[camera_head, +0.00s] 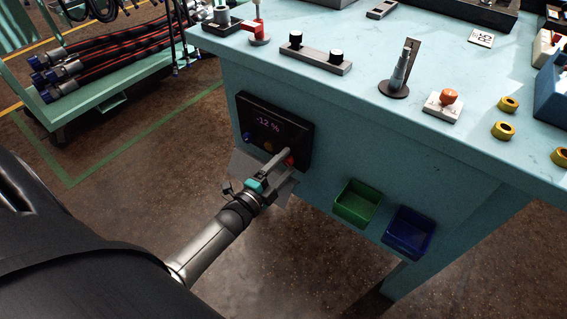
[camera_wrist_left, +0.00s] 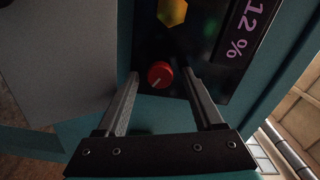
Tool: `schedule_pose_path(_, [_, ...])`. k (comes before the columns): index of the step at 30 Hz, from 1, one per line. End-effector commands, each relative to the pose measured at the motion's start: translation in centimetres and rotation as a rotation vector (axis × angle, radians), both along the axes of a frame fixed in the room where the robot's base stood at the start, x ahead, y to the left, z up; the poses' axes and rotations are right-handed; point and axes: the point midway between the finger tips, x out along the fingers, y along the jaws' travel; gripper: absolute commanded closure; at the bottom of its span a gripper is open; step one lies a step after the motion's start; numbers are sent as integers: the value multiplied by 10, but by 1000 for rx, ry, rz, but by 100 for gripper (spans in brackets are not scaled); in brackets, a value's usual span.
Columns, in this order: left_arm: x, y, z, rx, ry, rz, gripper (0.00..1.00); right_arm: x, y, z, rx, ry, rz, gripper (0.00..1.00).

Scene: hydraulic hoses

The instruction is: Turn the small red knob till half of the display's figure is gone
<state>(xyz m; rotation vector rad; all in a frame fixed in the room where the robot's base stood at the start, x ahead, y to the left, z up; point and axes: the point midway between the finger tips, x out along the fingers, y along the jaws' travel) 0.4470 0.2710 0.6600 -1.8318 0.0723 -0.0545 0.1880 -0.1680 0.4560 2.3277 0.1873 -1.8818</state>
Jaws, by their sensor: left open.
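The small red knob (camera_head: 289,160) sits at the lower right of the dark display panel (camera_head: 301,131) on the bench's side. In the left wrist view the red knob (camera_wrist_left: 160,74) shows a pale pointer line and lies between the two finger tips, with gaps on both sides. The display figure (camera_head: 267,123) reads -12 % in the head view; the wrist view shows 12 % (camera_wrist_left: 243,30) turned sideways, its left part cut off. My left gripper (camera_head: 283,160) is open, its fingers reaching to the panel around the knob. My right gripper is out of view.
A blue knob (camera_head: 246,135) and a yellow knob (camera_head: 269,146) are on the same panel. A green bin (camera_head: 357,204) and a blue bin (camera_head: 408,232) hang to the right. The bench top (camera_head: 340,90) overhangs above. A hose cart (camera_head: 115,75) stands at the back left.

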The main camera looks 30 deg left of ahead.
Motion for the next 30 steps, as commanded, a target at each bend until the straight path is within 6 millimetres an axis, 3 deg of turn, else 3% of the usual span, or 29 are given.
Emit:
schedule_pose_path(5, [-6,1,0,0,1,1,31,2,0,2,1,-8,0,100])
schedule_pose_path(11, [-29,3,1,0,3,1,31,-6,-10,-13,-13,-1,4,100])
schedule_pose_path(30, [-141,11,0,0,2,0,31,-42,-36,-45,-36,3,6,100])
